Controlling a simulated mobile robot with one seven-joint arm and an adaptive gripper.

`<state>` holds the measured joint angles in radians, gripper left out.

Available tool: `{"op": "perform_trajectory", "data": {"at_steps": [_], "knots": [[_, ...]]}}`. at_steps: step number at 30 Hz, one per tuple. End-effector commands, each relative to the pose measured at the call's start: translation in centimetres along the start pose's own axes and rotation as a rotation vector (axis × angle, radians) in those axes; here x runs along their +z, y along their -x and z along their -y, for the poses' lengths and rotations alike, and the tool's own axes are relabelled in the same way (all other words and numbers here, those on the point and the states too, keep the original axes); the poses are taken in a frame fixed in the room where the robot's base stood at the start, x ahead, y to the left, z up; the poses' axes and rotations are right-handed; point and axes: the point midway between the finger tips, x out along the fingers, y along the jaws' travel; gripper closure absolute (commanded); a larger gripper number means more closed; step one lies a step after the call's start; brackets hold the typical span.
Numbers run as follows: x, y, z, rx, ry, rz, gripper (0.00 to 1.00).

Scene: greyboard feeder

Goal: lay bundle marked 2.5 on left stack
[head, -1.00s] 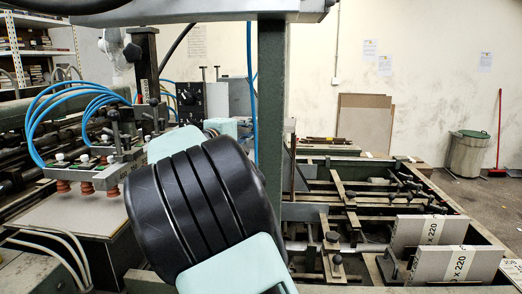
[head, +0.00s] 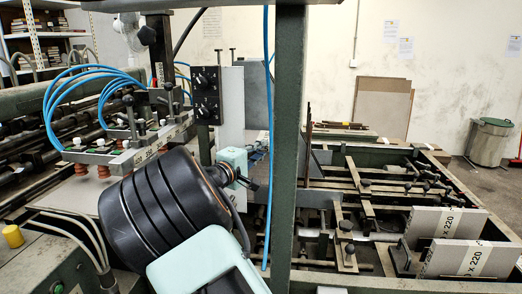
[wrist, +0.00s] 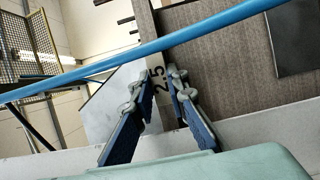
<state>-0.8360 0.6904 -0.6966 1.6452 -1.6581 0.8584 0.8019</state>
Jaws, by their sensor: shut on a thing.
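In the wrist view my gripper (wrist: 157,84) is shut on the bundle marked 2.5 (wrist: 157,91), whose pale band with the number shows between the fingertips. Most of the bundle is hard to make out there. In the head view my black forearm covers the middle, and my fingers and the held bundle are mostly hidden behind it and the green post. A pale grey board surface (head: 66,200) lies at the left below the suction cups. Whether it is the left stack I cannot tell.
Orange suction cups (head: 103,171) hang over the left board. A green post (head: 288,150) stands right beside my arm. Two banded bundles marked x 220 (head: 447,222) stand at the right. A blue hose (wrist: 150,48) crosses close in the wrist view.

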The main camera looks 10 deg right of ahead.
Motion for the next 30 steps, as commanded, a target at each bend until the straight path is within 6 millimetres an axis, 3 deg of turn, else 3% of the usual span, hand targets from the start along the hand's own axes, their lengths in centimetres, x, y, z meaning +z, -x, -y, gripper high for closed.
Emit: {"op": "perform_trajectory", "data": {"at_steps": [10, 11, 15, 26, 30], "knots": [[0.1, -0.1, 0.1, 0.004, -0.003, 0.002, 1.00], [0.0, 0.0, 0.3, 0.001, -0.002, 0.001, 0.85], [0.0, 0.0, 0.2, 0.001, -0.001, 0.001, 0.70], [0.0, 0.0, -0.1, 0.001, -0.001, 0.001, 0.69], [-0.1, 1.9, 0.1, -0.001, -0.004, -0.003, 0.69]]}}
